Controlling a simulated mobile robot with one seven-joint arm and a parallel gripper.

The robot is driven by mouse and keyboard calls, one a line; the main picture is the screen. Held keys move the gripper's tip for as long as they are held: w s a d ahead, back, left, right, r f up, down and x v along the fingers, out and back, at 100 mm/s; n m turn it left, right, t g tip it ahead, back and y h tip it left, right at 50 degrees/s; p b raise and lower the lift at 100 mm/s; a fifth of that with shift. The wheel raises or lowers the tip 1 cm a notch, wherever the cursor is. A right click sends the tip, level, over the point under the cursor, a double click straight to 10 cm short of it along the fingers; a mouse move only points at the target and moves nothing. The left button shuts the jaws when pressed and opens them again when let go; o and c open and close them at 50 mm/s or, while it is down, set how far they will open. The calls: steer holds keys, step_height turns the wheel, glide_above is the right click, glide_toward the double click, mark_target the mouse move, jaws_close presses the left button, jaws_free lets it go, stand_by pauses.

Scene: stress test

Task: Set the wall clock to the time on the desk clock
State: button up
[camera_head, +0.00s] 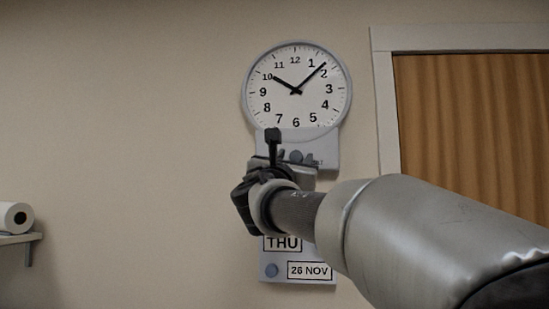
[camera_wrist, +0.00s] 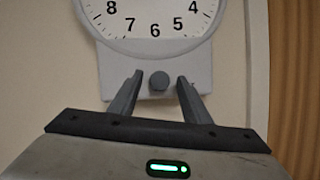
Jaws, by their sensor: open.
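The round white wall clock (camera_head: 296,112) hangs on the wall in the head view. Its short hand points near 10 and its long hand between 1 and 2, about 10:08. A grey plate (camera_head: 325,150) below the dial carries a round grey knob (camera_wrist: 159,82). My gripper (camera_wrist: 159,76) is open in the wrist view, one finger on each side of the knob, with gaps showing on both sides; how close the tips are in depth I cannot tell. In the head view my gripper (camera_head: 272,150) partly covers the plate. No desk clock is in view.
A calendar panel (camera_head: 298,282) reading THU and 26 NOV, with a blue-grey knob (camera_head: 271,270), is on the wall below, partly behind my arm. A wooden door (camera_head: 470,120) in a pale frame is at right. A shelf (camera_head: 20,238) with a paper roll (camera_head: 14,217) is at left.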

steer(key=c, duration=1)
steer(key=shift+c, duration=0.2)
steer(key=shift+n+b, duration=0.3)
steer(key=shift+n, duration=0.2)
steer(key=n+y, duration=0.1)
steer(key=n+b, duration=0.1)
steer(key=shift+s+d+f+n+t+y, duration=0.1)
steer(key=shift+d+f+n+t+y, duration=0.1)
steer(key=shift+n+t+y, duration=0.2)
steer(key=n+y+b, duration=0.1)
steer(key=n, duration=0.1)
steer(key=n+y+b, duration=0.1)
steer(key=n+y, duration=0.1)
steer(key=n, duration=0.1)
steer(key=shift+d+r+n, duration=0.1)
steer(key=shift+n, duration=0.2)
steer(key=n+y+b, duration=0.1)
steer(key=n, duration=0.1)
steer(key=n+y+b, duration=0.1)
steer(key=n, duration=0.2)
steer(key=shift+d+r+y, duration=0.1)
steer(key=shift+d+y, duration=0.05)
steer(key=shift+y, duration=0.25)
steer(key=shift+r+n+y, duration=0.15)
steer(key=shift+n+y, duration=0.45)
steer(key=shift+n, duration=0.8)
steer(key=shift+s+d+r+n+g, duration=0.15)
steer(key=shift+n+g, duration=0.15)
steer(key=shift+n, duration=0.2)
